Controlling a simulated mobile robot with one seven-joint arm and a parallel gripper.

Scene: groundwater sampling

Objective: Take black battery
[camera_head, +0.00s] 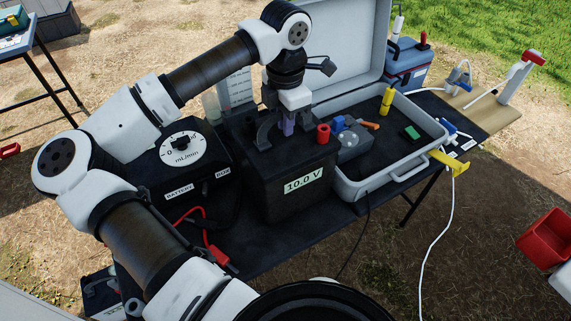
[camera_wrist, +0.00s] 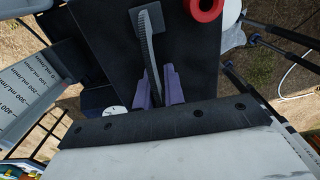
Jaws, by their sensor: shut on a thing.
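The black battery (camera_head: 262,182) is a large box with a "10.0 V" label on its front, upright between the dial box and the grey case. A red terminal (camera_head: 323,133) stands on its top. My gripper (camera_head: 287,127) points down over the battery's top. In the wrist view its purple fingers (camera_wrist: 160,90) are shut on the battery's dark curved handle (camera_wrist: 148,38). The battery's top (camera_wrist: 108,40) fills the middle of that view. I cannot tell whether its base touches the table.
The dial box (camera_head: 190,160), marked "BATTERY BOX", is close on the left, with red cable clips (camera_head: 213,253) in front. The open grey case (camera_head: 375,187) with several small items is close on the right.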

